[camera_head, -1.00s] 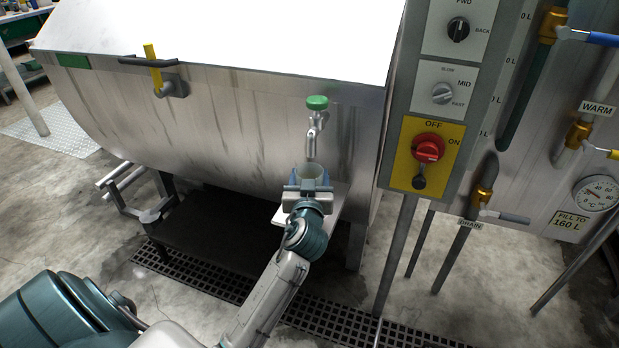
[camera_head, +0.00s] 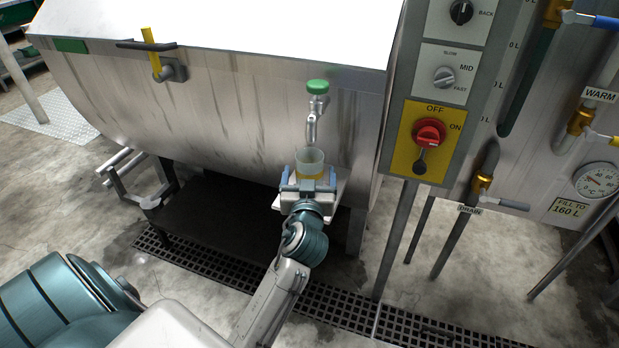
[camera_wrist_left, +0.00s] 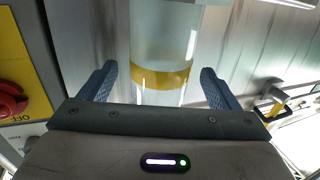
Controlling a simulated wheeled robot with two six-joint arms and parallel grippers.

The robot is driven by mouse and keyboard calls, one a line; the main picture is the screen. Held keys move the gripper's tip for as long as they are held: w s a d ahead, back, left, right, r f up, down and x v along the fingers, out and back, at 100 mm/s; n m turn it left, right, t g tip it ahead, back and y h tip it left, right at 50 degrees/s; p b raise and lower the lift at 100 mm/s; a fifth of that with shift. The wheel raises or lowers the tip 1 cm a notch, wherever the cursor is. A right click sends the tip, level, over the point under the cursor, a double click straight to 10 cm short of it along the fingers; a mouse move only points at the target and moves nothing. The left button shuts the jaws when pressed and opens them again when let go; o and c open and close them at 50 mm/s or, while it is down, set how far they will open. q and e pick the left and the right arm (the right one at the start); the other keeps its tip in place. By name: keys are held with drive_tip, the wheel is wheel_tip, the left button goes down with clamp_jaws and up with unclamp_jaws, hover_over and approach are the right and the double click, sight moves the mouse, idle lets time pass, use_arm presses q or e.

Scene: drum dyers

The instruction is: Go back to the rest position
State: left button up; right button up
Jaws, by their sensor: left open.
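My left gripper (camera_head: 308,186) is in front of the drum, below the small tap with the green knob (camera_head: 317,87). In the left wrist view the cup (camera_wrist_left: 163,45) is upright ahead of the gripper (camera_wrist_left: 157,85). The two blue fingers are spread wide, with gaps on both sides of the cup. My right gripper is not in view.
The steel drum (camera_head: 220,110) fills the back. The control panel with a red switch (camera_head: 429,133) stands to the right, beside pipes and valves. A dark platform (camera_head: 215,205) lies under the drum. A floor grate (camera_head: 205,262) runs in front.

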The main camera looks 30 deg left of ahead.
use_arm(q)
drive_tip(key=v, duration=0.7)
